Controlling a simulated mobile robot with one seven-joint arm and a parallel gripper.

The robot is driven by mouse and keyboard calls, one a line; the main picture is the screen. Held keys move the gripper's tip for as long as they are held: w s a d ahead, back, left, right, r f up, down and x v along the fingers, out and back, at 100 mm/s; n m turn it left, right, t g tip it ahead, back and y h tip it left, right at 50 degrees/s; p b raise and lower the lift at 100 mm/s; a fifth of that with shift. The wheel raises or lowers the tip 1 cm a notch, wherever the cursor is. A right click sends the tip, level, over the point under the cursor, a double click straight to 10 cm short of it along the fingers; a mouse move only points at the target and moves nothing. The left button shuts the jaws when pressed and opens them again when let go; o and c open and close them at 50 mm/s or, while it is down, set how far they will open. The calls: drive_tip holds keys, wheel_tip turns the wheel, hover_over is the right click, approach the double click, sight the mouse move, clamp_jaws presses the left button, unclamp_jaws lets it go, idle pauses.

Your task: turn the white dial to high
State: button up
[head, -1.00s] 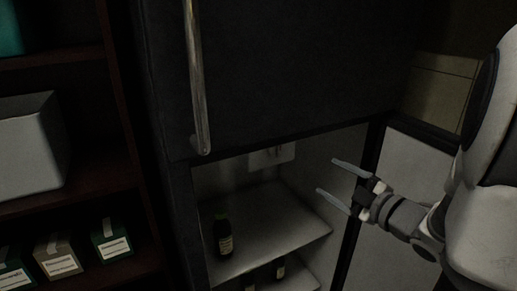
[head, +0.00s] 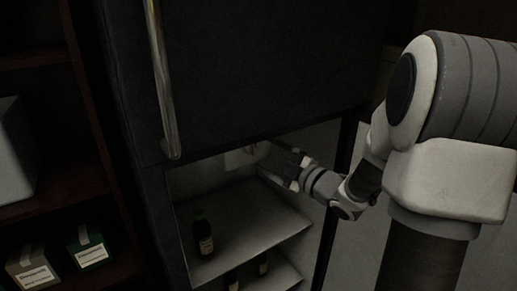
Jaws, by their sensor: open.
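A pale control panel (head: 239,158) sits high on the back wall inside the open lower compartment of a dark fridge (head: 262,70). The dial itself cannot be made out; the panel is small, dim and partly behind my gripper. My gripper (head: 265,158) is open and empty. It reaches into the compartment above the top shelf, just right of the panel and overlapping its right edge in the picture. I cannot tell whether the fingers touch the panel.
A dark bottle (head: 203,232) stands on the upper fridge shelf (head: 255,226), with more bottles below. The fridge's upper door has a long metal handle (head: 162,85). The open lower door (head: 351,250) is at right. A shelf rack with boxes (head: 88,250) stands at left.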

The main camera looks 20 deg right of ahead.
sight(253, 149)
drive_tip(key=shift+x, duration=2.15)
drive_tip(key=shift+s, duration=0.1)
clamp_jaws()
